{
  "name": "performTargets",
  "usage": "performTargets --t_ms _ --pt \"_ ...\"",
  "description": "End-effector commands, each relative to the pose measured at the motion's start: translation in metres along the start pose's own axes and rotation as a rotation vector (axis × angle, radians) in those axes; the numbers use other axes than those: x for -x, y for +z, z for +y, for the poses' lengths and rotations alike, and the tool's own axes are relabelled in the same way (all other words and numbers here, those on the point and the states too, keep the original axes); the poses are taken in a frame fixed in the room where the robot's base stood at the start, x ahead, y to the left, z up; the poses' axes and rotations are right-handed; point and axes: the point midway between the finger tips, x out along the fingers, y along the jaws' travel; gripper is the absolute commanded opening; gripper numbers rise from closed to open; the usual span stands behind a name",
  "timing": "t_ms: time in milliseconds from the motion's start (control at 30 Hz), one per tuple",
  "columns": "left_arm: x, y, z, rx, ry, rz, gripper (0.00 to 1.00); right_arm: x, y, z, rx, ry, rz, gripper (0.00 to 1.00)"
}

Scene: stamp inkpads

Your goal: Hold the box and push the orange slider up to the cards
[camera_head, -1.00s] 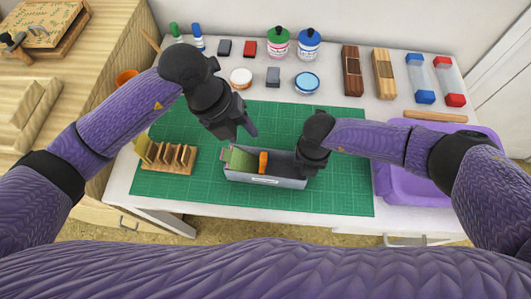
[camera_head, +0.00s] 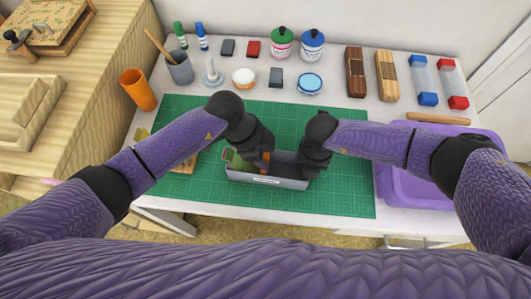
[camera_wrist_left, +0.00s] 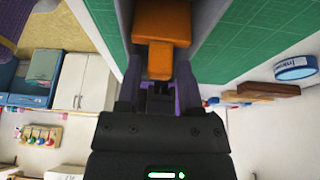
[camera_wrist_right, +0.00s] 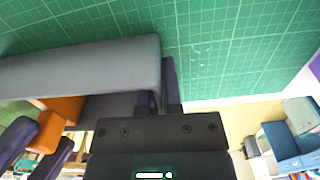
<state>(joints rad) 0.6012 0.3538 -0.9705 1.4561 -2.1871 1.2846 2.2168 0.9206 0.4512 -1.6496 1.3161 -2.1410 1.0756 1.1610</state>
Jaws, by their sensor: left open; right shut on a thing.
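A grey open box (camera_head: 280,183) lies on the green cutting mat. The green cards (camera_head: 236,159) stand at its left end, partly covered by my left arm. The orange slider (camera_head: 264,169) stands upright inside, right of the cards; it also shows in the left wrist view (camera_wrist_left: 161,27). My left gripper (camera_head: 262,163) is down at the slider, open, its fingers either side of the slider's tab; contact cannot be told. My right gripper (camera_head: 311,168) is shut on the box's right end wall, also seen in the right wrist view (camera_wrist_right: 160,90).
A wooden card rack (camera_head: 184,165) is left of the box, partly behind my left arm. Ink pads, bottles and stamps line the back; an orange cup (camera_head: 138,90) stands back left. A purple bin (camera_head: 390,180) is at right. The mat's front right is clear.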

Motion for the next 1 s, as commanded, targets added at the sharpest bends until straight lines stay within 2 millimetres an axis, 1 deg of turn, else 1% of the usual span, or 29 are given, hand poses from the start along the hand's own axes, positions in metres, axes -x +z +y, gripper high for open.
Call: performTargets --t_ms 100,333,367,400,467,500,567,1000 --pt "-0.0079 0.0002 0.0003 0.0 0.0 -0.001 0.47 0.0002 0.0001 0.0001 0.0 0.0 0.0 0.0" --pt "-0.0087 0.0002 0.0002 -0.001 0.0 -0.001 0.47 0.0002 0.0001 0.0001 0.0 0.0 0.0 0.0" --pt "-0.0086 0.0003 0.0002 -0.001 0.0 -0.001 0.41 0.0002 0.0001 0.0001 0.0 0.0 0.0 0.0" --pt "-0.0086 0.0003 0.0002 -0.001 0.0 -0.001 0.32 0.0002 0.0001 0.0001 0.0 0.0 0.0 0.0" --pt "-0.0085 0.0003 0.0002 -0.001 0.0 -0.001 0.2 0.0002 0.0001 0.0001 0.0 0.0 0.0 0.0" --pt "-0.0084 0.0003 0.0002 -0.001 0.0 -0.001 0.11 0.0001 0.0001 0.0001 0.0 0.0 0.0 0.0" --pt "-0.0084 0.0003 0.0001 -0.001 0.0 -0.001 0.0 0.0001 0.0001 0.0001 0.0 0.0 0.0 0.0" --pt "-0.0081 0.0001 0.0 -0.001 -0.001 -0.001 0.0 0.0 0.0 0.0 0.0 0.0 0.0 0.0"
